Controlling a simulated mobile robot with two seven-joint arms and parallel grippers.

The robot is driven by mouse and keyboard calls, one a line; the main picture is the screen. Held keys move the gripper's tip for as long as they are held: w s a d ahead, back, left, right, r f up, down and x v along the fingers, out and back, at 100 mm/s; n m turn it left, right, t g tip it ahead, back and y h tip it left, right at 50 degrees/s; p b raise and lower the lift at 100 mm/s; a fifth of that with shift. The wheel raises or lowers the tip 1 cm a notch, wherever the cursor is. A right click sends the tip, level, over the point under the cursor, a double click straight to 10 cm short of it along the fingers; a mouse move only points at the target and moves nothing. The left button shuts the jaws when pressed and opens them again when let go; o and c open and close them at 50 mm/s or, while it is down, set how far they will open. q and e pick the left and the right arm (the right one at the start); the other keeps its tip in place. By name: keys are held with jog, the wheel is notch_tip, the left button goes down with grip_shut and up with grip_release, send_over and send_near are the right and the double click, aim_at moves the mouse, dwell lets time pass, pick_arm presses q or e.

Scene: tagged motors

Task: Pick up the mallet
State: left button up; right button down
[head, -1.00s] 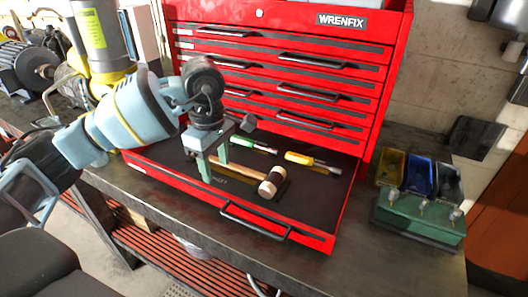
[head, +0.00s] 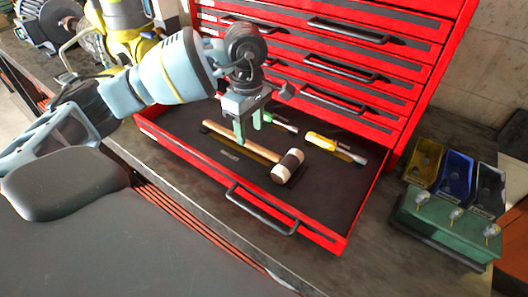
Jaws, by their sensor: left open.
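The mallet (head: 258,151) lies in the open bottom drawer (head: 325,205) of the red tool chest. Its pale wooden handle points to the upper left, and its head (head: 288,166), dark with white ends, is at the lower right. My left gripper (head: 248,130) is open and points down over the mallet's handle. One finger overlaps the handle in the picture; I cannot tell whether it touches. My right gripper is not in view.
A yellow-handled screwdriver (head: 335,147) and a green-handled tool (head: 281,123) lie behind the mallet in the drawer. The red chest (head: 420,70) rises behind. The drawer's front right floor is clear.

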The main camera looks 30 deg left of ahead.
aim_at(251, 143)
pick_arm(q)
jog(key=shift+f+p, duration=0.35)
jog(key=shift+f, duration=2.2)
jog(key=shift+c, duration=0.5)
jog(key=shift+w+r, duration=0.1)
grip_shut()
